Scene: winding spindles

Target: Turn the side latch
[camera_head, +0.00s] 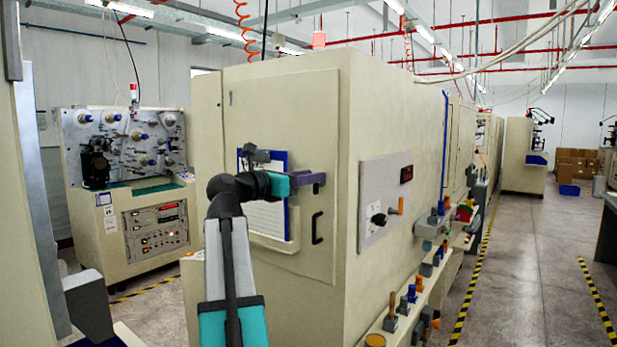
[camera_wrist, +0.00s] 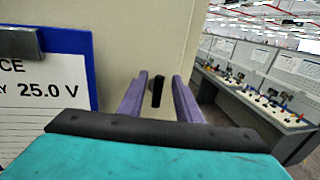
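A black upright handle (camera_head: 316,228) sits on the cream cabinet door (camera_head: 290,110), near its right edge. I cannot tell for sure that it is the side latch. My gripper (camera_head: 318,183) with purple fingers is in front of the door, just above the handle in the head view. In the wrist view my gripper (camera_wrist: 160,76) is open, with its fingers apart. A dark upright piece (camera_wrist: 157,92), likely the same handle, shows between the fingers with gaps on both sides. I cannot tell how far beyond the fingertips it is.
A blue clipboard (camera_wrist: 84,45) with a white sheet hangs left of my gripper. The cabinet's right side has a panel with a black knob (camera_head: 379,219) and an orange lever (camera_head: 397,205). A winding machine (camera_head: 130,190) stands left; an aisle (camera_head: 530,270) lies right.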

